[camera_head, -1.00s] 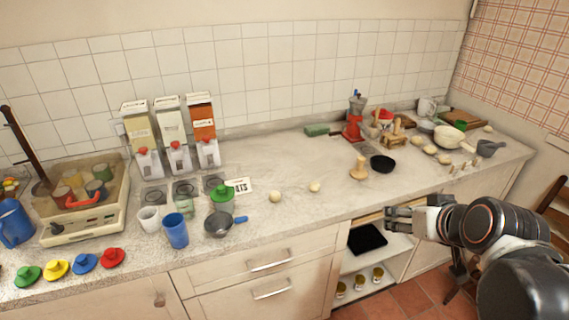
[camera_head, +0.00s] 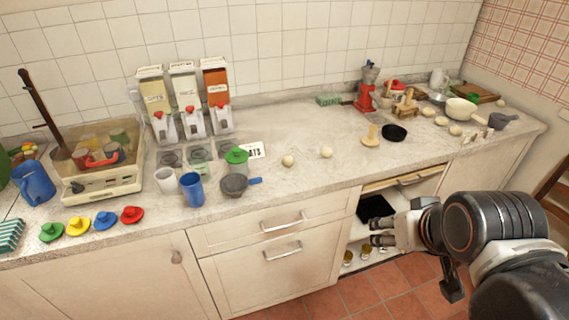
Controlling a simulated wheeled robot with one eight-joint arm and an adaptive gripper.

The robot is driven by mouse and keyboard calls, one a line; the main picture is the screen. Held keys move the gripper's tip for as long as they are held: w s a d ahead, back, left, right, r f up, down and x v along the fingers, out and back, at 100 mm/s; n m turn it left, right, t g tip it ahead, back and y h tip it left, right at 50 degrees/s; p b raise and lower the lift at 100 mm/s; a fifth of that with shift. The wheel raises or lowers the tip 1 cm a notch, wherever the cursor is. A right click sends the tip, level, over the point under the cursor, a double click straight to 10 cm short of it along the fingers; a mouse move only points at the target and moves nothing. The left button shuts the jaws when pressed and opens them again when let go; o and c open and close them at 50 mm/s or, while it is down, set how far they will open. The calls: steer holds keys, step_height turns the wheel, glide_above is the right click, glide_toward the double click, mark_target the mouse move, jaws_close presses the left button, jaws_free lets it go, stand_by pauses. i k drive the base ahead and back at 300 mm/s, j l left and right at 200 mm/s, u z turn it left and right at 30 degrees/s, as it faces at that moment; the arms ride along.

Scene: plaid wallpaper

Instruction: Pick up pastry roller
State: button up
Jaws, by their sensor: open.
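A light wooden tool with an upright handle, which looks like the pastry roller (camera_head: 371,137), stands on the counter right of the middle, just left of a small black bowl (camera_head: 394,133). It is small in view, so its exact shape is hard to tell. My gripper (camera_head: 376,232) is open and empty, with its fingers pointing left. It is in front of the open cabinet, lower in the picture than the counter's front edge and apart from the roller.
Two dough balls (camera_head: 288,160) lie left of the roller on mostly clear counter (camera_head: 310,175). A red grinder (camera_head: 366,90) stands behind. A pan (camera_head: 235,185), cups and dispensers (camera_head: 190,123) are further left. The open cabinet shelf (camera_head: 357,231) is beside my gripper.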

mark_target(408, 105)
steer(key=i+l+z, duration=0.1)
steer(key=i+l, duration=0.3)
steer(key=i+l+z, duration=0.15)
steer(key=i+l, duration=0.2)
steer(key=i+l+z, duration=0.1)
steer(key=i+l, duration=0.2)
steer(key=i, duration=0.25)
steer(key=i+l+z, duration=0.1)
steer(key=i+l, duration=0.15)
steer(key=i, duration=0.2)
steer(key=i+l+z, duration=0.1)
steer(key=i+l, duration=0.15)
steer(key=i, duration=0.2)
